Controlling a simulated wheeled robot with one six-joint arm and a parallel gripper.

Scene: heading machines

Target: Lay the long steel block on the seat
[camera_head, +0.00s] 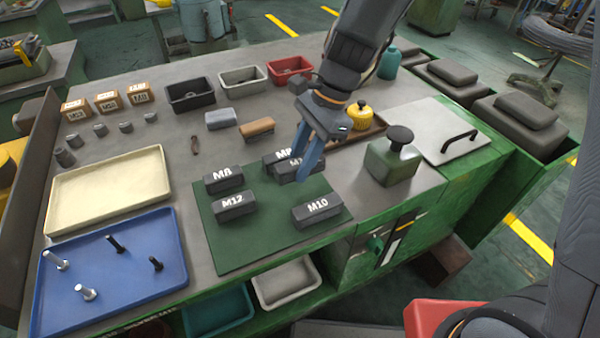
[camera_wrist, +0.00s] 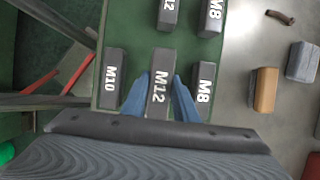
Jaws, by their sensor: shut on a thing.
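My gripper (camera_head: 304,165) has its blue fingers closed on the sides of a long dark steel block marked M12 (camera_wrist: 161,85), at the back right of the green mat (camera_head: 270,238). In the head view a finger partly hides this block. I cannot tell whether it touches the mat. Beside it are an M10 block (camera_wrist: 112,80) on the left in the wrist view and an M8 block (camera_wrist: 204,88) on the right. Another M8 block (camera_head: 223,178) and another M12 block (camera_head: 234,206) lie on the mat's left part. Nothing shows clearly which place is the seat.
A blue tray with bolts (camera_head: 120,290) and an empty cream tray (camera_head: 110,190) stand left. A green container with a black knob (camera_head: 393,160) and a grey lid plate (camera_head: 430,125) stand right. A tan block (camera_head: 258,128) and grey block (camera_head: 221,119) lie behind the mat.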

